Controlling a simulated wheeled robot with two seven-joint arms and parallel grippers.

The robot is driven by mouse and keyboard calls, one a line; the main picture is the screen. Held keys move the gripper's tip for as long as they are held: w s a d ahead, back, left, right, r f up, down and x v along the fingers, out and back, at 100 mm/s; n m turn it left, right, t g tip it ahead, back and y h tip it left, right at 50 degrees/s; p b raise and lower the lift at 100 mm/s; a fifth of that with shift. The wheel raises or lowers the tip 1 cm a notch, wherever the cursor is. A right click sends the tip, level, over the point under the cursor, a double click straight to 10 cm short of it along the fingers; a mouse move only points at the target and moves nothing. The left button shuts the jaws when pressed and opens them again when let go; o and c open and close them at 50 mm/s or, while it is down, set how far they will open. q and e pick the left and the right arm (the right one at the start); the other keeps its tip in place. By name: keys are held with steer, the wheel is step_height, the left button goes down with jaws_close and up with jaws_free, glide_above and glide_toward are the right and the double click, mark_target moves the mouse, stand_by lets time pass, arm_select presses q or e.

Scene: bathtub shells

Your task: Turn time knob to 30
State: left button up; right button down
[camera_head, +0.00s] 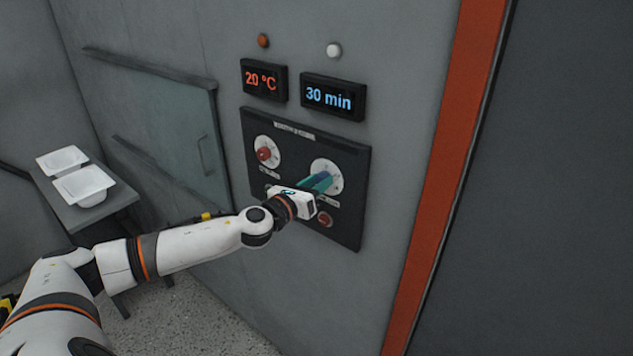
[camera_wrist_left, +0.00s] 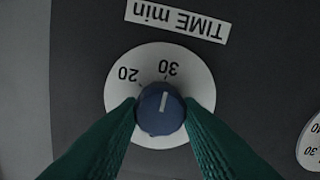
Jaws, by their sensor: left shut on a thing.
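The time knob is a dark blue knob (camera_wrist_left: 160,113) with a white pointer line, on a white dial (camera_wrist_left: 122,95) under an upside-down label "TIME min" in the left wrist view. Its pointer line aims up, close to the 30 mark. The time display (camera_head: 333,97) reads "30 min" in blue. My left gripper (camera_head: 318,182) reaches the time dial (camera_head: 334,170) on the black panel. In the left wrist view its green fingers (camera_wrist_left: 160,118) are closed on both sides of the knob. My right gripper is in neither view.
A red knob (camera_head: 264,154) on another dial sits left on the panel (camera_head: 348,222), below a display (camera_head: 263,79) reading "20 °C". A red button (camera_head: 325,219) is just below my gripper. White tubs (camera_head: 84,186) stand on a table at left.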

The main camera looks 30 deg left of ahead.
arm_select(q)
steer(key=shift+f, duration=0.1)
stand_by(0.3)
steer(key=o, duration=1)
steer(key=shift+s+a+b, duration=0.15)
steer(key=shift+s+b, duration=0.8)
steer(key=shift+s, duration=1.05)
steer(key=shift+s+a+b, duration=0.15)
steer(key=shift+s+b, duration=0.75)
steer(key=shift+s, duration=1.05)
steer(key=shift+s+a+b, duration=0.15)
steer(key=shift+s+b, duration=0.8)
steer(key=shift+s, duration=1.05)
